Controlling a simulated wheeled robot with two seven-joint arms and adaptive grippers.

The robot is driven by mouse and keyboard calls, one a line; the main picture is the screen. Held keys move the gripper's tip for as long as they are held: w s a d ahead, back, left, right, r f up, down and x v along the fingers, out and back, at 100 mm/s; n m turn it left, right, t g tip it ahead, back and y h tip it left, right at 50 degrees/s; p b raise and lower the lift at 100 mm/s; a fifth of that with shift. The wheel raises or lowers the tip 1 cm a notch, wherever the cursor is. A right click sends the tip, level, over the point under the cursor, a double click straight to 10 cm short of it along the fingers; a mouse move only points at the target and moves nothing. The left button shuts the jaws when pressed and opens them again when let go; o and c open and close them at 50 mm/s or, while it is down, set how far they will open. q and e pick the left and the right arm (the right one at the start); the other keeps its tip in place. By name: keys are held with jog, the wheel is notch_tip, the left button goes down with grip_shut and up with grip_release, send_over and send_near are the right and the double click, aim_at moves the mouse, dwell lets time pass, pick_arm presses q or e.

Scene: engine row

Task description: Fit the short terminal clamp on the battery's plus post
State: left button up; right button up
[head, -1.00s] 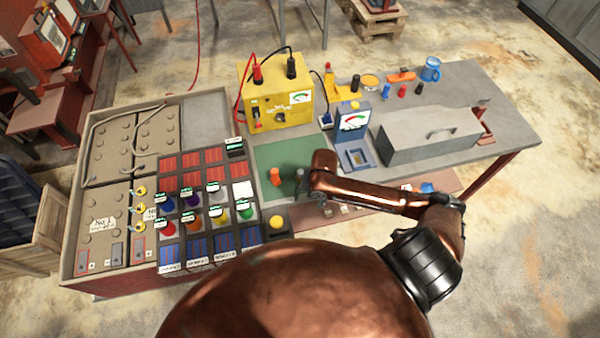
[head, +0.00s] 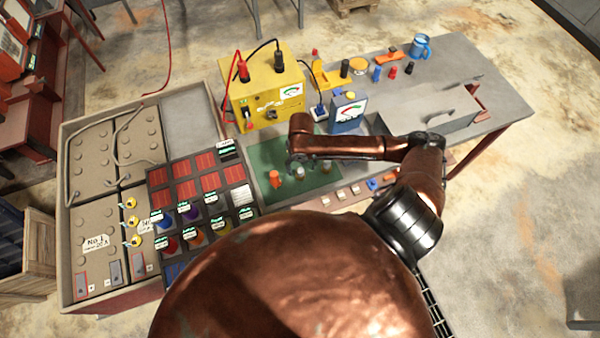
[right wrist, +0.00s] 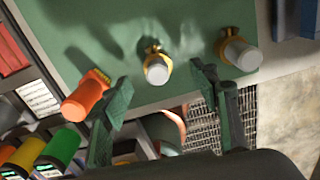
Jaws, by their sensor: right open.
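Two grey-topped pieces with brass lower parts stand on the green mat (head: 262,157); I take them for terminal clamps but cannot tell which is short. In the right wrist view, one clamp (right wrist: 155,68) is just beyond and between the fingertips, and the other clamp (right wrist: 242,54) is to the right. My right gripper (right wrist: 163,86) is open and empty, pointing at the mat. In the head view, the batteries (head: 96,160) stand in a tray at left, one labelled No 1. I cannot make out the plus post. My left gripper is not in view.
An orange-handled brush-like tool (right wrist: 84,100) lies close to the left finger. A rack of coloured knobs (head: 190,215) is between mat and batteries. A yellow meter box (head: 265,90) and a blue gauge (head: 348,113) stand behind the mat.

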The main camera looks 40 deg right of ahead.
aim_at(300, 170)
notch_tip(300, 170, down, 3)
jog(key=shift+w+a+r, duration=0.1)
jog(key=shift+a, duration=0.05)
jog(key=shift+f, duration=0.7)
jog(key=c, duration=1.3)
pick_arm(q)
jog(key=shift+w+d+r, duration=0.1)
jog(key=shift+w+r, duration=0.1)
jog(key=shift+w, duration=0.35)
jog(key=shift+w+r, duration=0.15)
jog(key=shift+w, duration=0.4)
pick_arm(e)
jog(key=shift+c, duration=0.5)
jog(key=shift+r, duration=0.1)
